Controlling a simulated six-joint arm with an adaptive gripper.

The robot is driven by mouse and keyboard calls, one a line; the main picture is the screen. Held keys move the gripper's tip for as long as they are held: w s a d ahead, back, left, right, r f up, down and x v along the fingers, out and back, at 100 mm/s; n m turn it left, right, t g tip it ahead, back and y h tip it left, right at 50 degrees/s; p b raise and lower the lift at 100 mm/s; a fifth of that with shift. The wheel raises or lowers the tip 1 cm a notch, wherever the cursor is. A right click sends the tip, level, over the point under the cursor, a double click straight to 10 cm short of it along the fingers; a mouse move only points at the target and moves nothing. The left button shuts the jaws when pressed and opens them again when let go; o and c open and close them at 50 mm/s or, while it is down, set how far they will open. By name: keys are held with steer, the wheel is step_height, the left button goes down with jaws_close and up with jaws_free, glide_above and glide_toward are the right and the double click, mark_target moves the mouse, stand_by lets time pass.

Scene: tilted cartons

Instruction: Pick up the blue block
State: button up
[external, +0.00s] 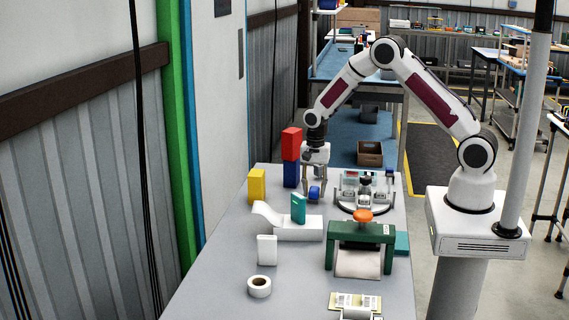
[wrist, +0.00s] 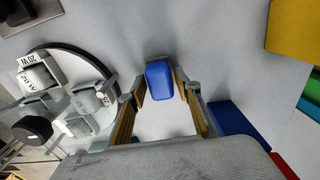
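A small blue rounded block (wrist: 159,82) lies between my fingertips in the wrist view, with a narrow gap on each side. In the external view the blue rounded block (external: 314,193) is on the table at the fingertips. My gripper (external: 314,188) points down over it; the wrist view shows its fingers (wrist: 160,92) apart and not clamped on it. A second, darker blue block (external: 291,174) stands under a red block (external: 291,143), left of my gripper; it also shows in the wrist view (wrist: 246,124), right of the fingers.
A yellow block (external: 257,186) stands left of the stack. A round fixture (external: 362,190) is close on the right. In front are a white curved piece (external: 290,228) with a teal block (external: 298,208), a green press (external: 345,235), a white block (external: 267,250) and a tape roll (external: 259,287).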

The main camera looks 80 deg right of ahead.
mark_target(314, 188)
steer(key=c, duration=0.6)
steer(key=shift+c, duration=0.2)
steer(key=shift+r, duration=0.1)
steer(key=shift+r, duration=4.9)
